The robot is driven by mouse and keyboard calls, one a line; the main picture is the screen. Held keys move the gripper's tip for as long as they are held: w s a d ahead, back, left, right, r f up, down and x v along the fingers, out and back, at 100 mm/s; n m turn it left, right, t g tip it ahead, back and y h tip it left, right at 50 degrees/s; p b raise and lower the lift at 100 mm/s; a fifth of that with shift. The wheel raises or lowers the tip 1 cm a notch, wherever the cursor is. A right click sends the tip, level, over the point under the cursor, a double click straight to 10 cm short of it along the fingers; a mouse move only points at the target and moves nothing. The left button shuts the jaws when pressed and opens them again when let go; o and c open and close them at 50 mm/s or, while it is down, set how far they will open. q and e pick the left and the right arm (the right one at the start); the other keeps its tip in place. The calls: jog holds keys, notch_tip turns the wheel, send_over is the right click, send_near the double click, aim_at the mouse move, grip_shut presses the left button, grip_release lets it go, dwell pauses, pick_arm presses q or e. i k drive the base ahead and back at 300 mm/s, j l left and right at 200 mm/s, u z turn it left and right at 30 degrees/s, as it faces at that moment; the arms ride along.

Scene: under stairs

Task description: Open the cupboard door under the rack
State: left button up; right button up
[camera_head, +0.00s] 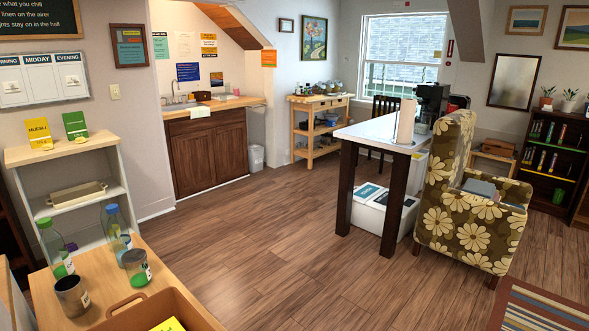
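A dark brown wooden cupboard (209,152) stands under the sink counter (236,101) in the alcove at the back left. Its two panelled doors, a left door (191,163) and a right door (229,147), look shut. A light cloth (200,111) hangs over the counter's front edge above the doors. A small brown item (203,96) sits on the counter near the tap; I cannot tell whether it is a rack. Handles are too small to make out. Neither of my grippers is in view.
The wooden floor (262,215) is clear up to the cupboard. A table (90,262) with bottles and jars and a shelf unit (85,145) fill the near left. A white bin (256,158) stands right of the cupboard. A high table (375,135) and flowered armchair (460,220) stand right.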

aim_at(229, 142)
jog(key=i+l+z, duration=0.3)
jog(key=i+l, duration=0.3)
jog(key=l, duration=0.3)
jog(key=i+l+z, duration=0.3)
jog(key=i+l, duration=0.35)
jog(key=i+j+u, duration=0.1)
jog(key=i+u, duration=0.35)
jog(key=i+l+u, duration=0.1)
jog(key=i+u, duration=0.4)
jog(key=i+l+u, duration=0.2)
jog(key=i+u, duration=0.25)
jog(key=i+j+u, duration=0.15)
jog(key=i, duration=0.75)
jog(key=i+j+u, duration=0.15)
jog(key=i, duration=0.7)
jog(key=i+z, duration=0.3)
jog(key=i, duration=2.8)
jog(key=i+j+z, duration=0.1)
jog(key=i, duration=0.75)
jog(key=i+j, duration=0.2)
jog(key=i, duration=0.7)
jog(key=l+z, duration=0.05)
